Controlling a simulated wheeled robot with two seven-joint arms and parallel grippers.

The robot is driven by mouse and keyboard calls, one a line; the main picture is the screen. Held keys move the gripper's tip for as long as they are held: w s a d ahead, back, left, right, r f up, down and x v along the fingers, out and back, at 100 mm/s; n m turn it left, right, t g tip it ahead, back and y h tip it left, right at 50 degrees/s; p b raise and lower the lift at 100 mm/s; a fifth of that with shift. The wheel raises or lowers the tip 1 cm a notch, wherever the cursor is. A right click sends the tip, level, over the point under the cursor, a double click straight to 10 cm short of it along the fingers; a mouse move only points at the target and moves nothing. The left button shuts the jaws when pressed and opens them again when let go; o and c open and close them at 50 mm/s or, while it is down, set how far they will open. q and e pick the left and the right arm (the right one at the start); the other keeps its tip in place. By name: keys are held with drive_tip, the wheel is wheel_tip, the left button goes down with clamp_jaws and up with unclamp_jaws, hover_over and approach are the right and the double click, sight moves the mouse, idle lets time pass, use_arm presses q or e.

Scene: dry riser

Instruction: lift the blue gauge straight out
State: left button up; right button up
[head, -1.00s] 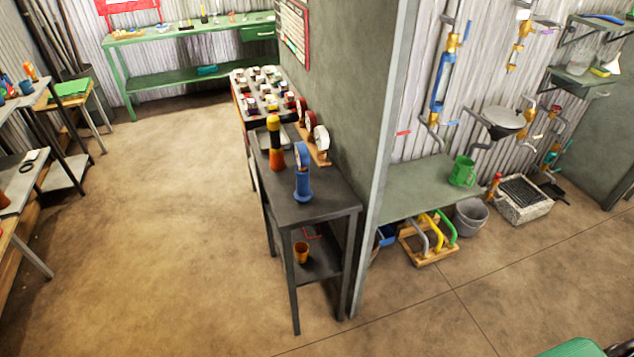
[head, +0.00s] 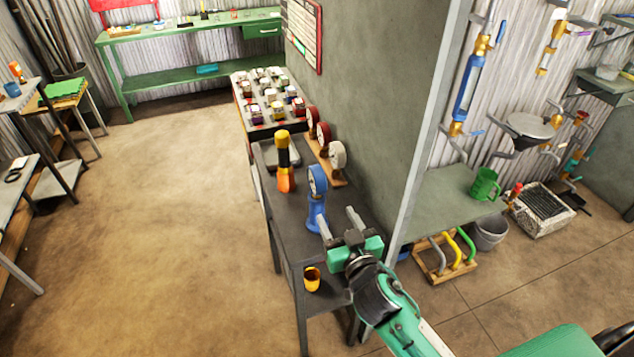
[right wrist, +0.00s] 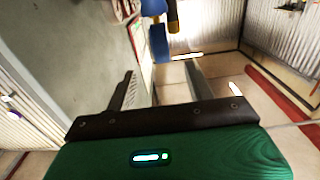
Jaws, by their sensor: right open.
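The blue gauge (head: 317,190) stands upright on the dark grey table (head: 283,227), with a round dial on top and a wider blue lower part. A blue shape in the right wrist view (right wrist: 159,42), ahead of the fingers, looks like the same gauge. My right gripper (head: 338,220) is open, with its fingers pointing toward the gauge from the near right side. One finger overlaps the gauge's lower part in the head view; I cannot tell whether they touch. Nothing shows between the fingers in the wrist view. My left gripper is not in view.
An orange and black tool (head: 284,165) stands just left of the gauge. A wooden rack with several dials, including a white one (head: 337,155), is behind it. The grey wall (head: 385,110) rises close on the right. An orange cup (head: 312,278) sits on the lower shelf.

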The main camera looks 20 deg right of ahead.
sight(322, 191)
drive_tip(key=w+p, duration=0.1)
drive_tip(key=w, duration=0.3)
drive_tip(key=w+p, duration=0.1)
drive_tip(key=w, duration=0.2)
drive_tip(key=shift+w+a+r, duration=0.15)
drive_tip(key=shift+w, duration=0.25)
drive_tip(key=shift+w+p, duration=0.55)
drive_tip(key=shift+w, duration=0.1)
drive_tip(key=w+p, duration=0.1)
drive_tip(key=w, duration=0.2)
drive_tip(key=shift+w+a+p, duration=0.1)
drive_tip(key=shift+p, duration=0.2)
drive_tip(key=shift+w+f, duration=0.35)
drive_tip(key=shift+w, duration=0.25)
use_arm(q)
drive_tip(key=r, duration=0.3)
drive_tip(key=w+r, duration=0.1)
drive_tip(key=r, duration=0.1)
use_arm(e)
drive_tip(key=c, duration=1.1)
